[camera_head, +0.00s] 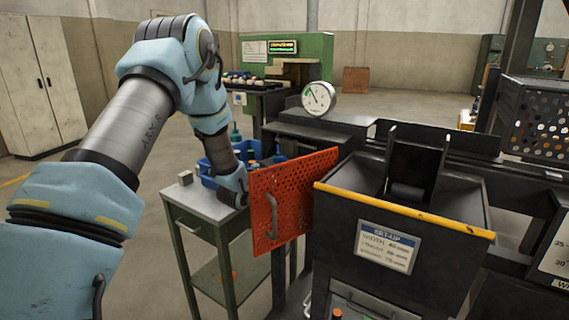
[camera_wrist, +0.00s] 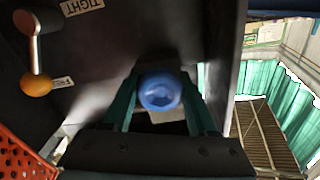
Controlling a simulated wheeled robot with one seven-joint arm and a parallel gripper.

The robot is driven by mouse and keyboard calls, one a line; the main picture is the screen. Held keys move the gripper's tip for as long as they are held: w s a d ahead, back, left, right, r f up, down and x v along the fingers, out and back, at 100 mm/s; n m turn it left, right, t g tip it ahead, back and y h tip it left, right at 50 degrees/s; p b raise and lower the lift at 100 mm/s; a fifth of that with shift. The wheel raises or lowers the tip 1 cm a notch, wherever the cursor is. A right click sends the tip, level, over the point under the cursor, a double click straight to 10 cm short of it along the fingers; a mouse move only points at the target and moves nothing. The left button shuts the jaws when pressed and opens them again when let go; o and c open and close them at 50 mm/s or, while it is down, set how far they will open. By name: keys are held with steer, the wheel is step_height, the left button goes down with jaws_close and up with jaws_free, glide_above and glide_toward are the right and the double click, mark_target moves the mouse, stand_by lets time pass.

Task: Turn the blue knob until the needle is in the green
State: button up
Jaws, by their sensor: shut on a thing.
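The blue knob (camera_wrist: 159,91) sits in the middle of the wrist view, on a dark panel. My gripper (camera_wrist: 161,100) is around it, with one teal finger on each side, shut on the knob. In the head view the fingers and the knob are hidden behind the orange perforated guard. The round white gauge (camera_head: 319,98) stands upright on the dark machine top in the head view. It has a green band at the upper left of its dial. Its dark needle points toward the upper left, but it is too small to tell whether it is inside the green.
The orange perforated guard (camera_head: 291,199) with a handle stands right beside my wrist. A lever with an orange ball (camera_wrist: 36,85) is on the panel near a TIGHT label (camera_wrist: 81,6). A dark hopper (camera_head: 400,222) stands right; a side table (camera_head: 203,203) with a blue bin (camera_head: 207,169) stands left.

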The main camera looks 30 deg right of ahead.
steer(key=shift+f+m+b, duration=0.3)
steer(key=shift+m+b, duration=0.4)
steer(key=shift+b, duration=0.9)
steer(key=shift+r+m+b, duration=0.25)
steer(key=shift+m+b, duration=0.45)
steer(key=shift+b, duration=0.2)
steer(key=o, duration=1.4)
steer(key=b+v, duration=0.2)
steer(key=v, duration=0.9)
steer(key=shift+r, duration=0.1)
steer(key=shift+w, duration=0.1)
